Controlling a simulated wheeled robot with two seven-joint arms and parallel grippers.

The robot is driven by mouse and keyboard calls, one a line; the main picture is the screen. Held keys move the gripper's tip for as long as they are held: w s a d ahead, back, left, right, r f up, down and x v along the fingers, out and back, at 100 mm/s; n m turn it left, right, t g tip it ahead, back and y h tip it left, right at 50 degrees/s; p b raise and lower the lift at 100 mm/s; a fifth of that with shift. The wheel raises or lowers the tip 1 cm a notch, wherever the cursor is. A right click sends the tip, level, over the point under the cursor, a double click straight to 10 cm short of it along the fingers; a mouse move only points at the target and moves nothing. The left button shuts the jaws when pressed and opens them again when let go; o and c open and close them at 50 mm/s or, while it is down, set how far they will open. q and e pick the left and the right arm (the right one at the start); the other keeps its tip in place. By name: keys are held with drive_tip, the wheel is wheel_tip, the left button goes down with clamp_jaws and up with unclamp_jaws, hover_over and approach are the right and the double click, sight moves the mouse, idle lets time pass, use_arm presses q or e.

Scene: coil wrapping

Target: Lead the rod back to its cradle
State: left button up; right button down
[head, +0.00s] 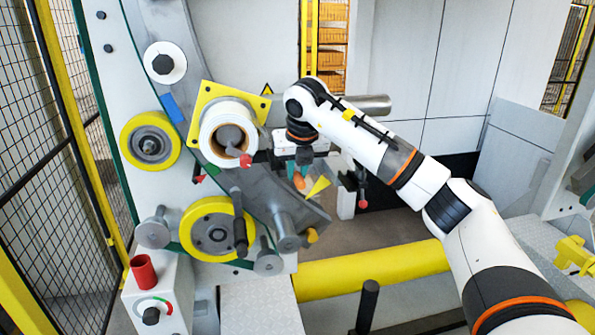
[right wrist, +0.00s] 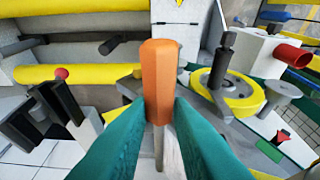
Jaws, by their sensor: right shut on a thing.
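The rod shows its orange handle (right wrist: 160,80) upright in the right wrist view, with a thin grey shaft (right wrist: 159,150) running down toward the camera. My right gripper (right wrist: 158,112) has its teal fingers shut on both sides of the handle. In the head view the right gripper (head: 298,174) points down in front of the machine, with a bit of the orange handle (head: 299,181) at its fingers. A dark notched holder by a white post (head: 346,200) stands just right of the gripper; I cannot tell if it is the cradle. The left gripper is out of view.
A coil on a yellow plate (head: 206,100) and yellow rollers (head: 150,141) are left of the gripper. A red-tipped lever (head: 362,203) hangs close on the right. A thick yellow bar (head: 370,268) crosses below. A red cup (head: 143,271) stands at lower left.

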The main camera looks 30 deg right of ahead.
drive_tip(key=shift+r+p, duration=1.8)
drive_tip(key=shift+r, duration=0.95)
drive_tip(key=a, duration=0.1)
drive_tip(key=w+a, duration=0.1)
drive_tip(key=a, duration=0.1)
drive_tip(key=shift+w+a+p, duration=0.1)
drive_tip(key=shift+a+p, duration=0.2)
drive_tip(key=shift+p, duration=0.05)
drive_tip(key=shift+f, duration=0.1)
wheel_tip(320, 180, down, 3)
drive_tip(key=shift+r+b, duration=0.1)
drive_tip(key=shift+b, duration=1.05)
